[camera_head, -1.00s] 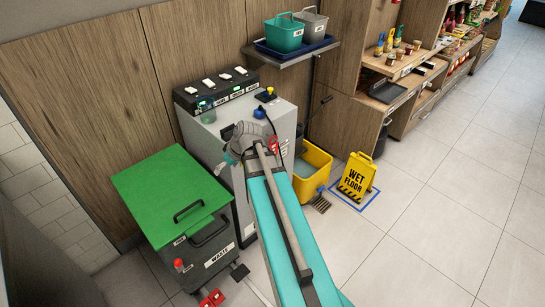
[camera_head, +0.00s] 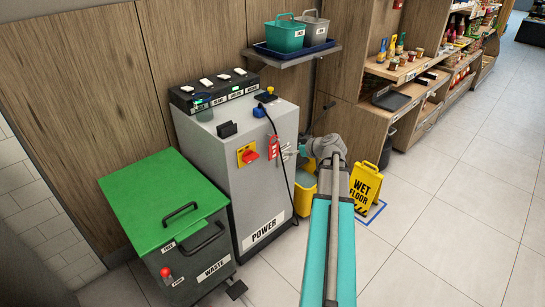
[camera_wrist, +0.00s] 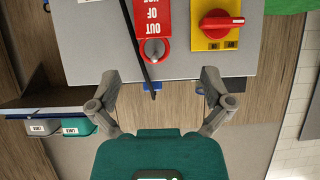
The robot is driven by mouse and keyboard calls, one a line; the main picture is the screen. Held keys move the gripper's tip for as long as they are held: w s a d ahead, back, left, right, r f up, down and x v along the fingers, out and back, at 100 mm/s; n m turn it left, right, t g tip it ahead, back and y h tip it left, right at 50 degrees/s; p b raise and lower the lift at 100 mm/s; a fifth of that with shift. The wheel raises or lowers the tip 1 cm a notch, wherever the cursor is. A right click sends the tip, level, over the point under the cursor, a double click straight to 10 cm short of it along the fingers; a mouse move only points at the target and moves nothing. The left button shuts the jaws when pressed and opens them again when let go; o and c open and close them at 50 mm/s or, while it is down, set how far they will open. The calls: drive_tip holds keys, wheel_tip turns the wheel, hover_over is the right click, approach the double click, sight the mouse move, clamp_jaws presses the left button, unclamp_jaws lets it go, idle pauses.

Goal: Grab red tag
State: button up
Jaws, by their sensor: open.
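The red tag (camera_head: 272,149) hangs on the front of the grey power cabinet (camera_head: 215,150), right of a red rotary switch on a yellow plate (camera_head: 247,154). In the wrist view the red tag (camera_wrist: 152,18) appears upside down with white "OUT OF" lettering and is cut off by the top edge. A round silver part (camera_wrist: 153,50) sits at its end, and a black cable crosses it. My gripper (camera_wrist: 160,76) is open and empty, its fingers apart below the tag in the picture. In the head view my gripper (camera_head: 290,152) is just right of the tag, partly hidden by my wrist.
A black cable (camera_head: 287,170) hangs down the cabinet front beside the tag. A green-lidded waste bin (camera_head: 165,205) stands to the left. A yellow bucket (camera_head: 303,200) and wet floor sign (camera_head: 364,185) stand to the right. A shelf with two small buckets (camera_head: 285,36) is above.

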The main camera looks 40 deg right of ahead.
drive_tip(key=shift+s+d+f, duration=0.1)
drive_tip(key=shift+s+d, duration=0.15)
drive_tip(key=shift+d, duration=0.35)
drive_tip(key=b, duration=0.4)
approach(274, 149)
drive_tip(key=x, duration=0.4)
drive_tip(key=shift+d+f, duration=0.2)
drive_tip(key=shift+f, duration=0.05)
drive_tip(key=shift+w+a+f, duration=0.1)
drive_tip(key=shift+w+f, duration=0.05)
drive_tip(key=shift+w, duration=0.4)
drive_tip(key=shift+b+x, duration=1.35)
drive_tip(key=shift+x, duration=1.25)
drive_tip(key=c, duration=0.8)
